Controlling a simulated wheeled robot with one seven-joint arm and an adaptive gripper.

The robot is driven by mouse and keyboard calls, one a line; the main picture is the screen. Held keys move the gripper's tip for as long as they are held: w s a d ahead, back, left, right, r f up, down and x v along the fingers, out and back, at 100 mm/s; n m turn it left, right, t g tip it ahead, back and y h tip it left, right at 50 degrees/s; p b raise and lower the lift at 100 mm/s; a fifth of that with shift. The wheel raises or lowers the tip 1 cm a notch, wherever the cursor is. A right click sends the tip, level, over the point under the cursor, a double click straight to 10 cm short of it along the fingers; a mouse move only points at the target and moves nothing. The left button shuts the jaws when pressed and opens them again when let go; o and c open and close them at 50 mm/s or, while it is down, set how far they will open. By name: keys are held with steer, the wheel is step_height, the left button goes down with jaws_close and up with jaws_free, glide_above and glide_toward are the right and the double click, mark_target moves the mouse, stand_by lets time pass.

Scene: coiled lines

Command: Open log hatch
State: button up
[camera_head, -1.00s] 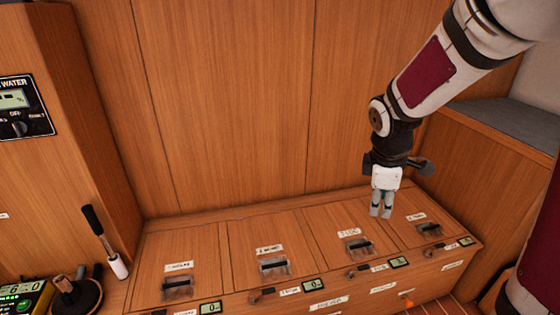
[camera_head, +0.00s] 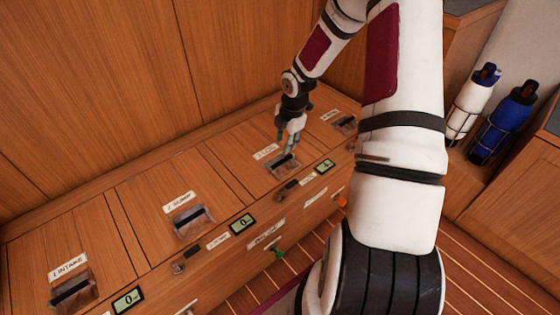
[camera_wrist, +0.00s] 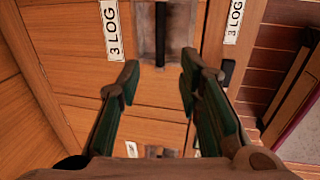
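The log hatch (camera_head: 238,168) is a wooden panel in the bench top, closed flush, with a "3 LOG" label (camera_wrist: 111,30). Its dark bar handle (camera_head: 282,162) sits in a grey recess near the front edge. In the wrist view the handle (camera_wrist: 160,35) lies ahead of the fingertips, in line with the gap between them. My gripper (camera_head: 288,140) points down just above the recess. In the wrist view its two green-black fingers (camera_wrist: 160,72) are spread apart with nothing between them. I cannot tell the exact height of the tips over the handle.
The intake hatch (camera_head: 35,262), the sump hatch (camera_head: 150,195) and another hatch at the right share the bench. Small latches (camera_head: 288,190) and displays (camera_head: 242,222) line its front edge. Two bottles (camera_head: 500,125) stand in racks at the right. The wall rises behind.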

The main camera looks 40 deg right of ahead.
mark_target(280, 162)
steer(key=f+b, duration=0.1)
steer(key=f, duration=0.2)
steer(key=w+f+b, duration=0.1)
steer(key=f+b, duration=0.1)
steer(key=f, duration=0.2)
steer(key=w+f+b, duration=0.1)
steer(key=f, duration=0.2)
steer(key=shift+f, duration=0.25)
steer(key=shift+c, duration=0.3)
jaws_close()
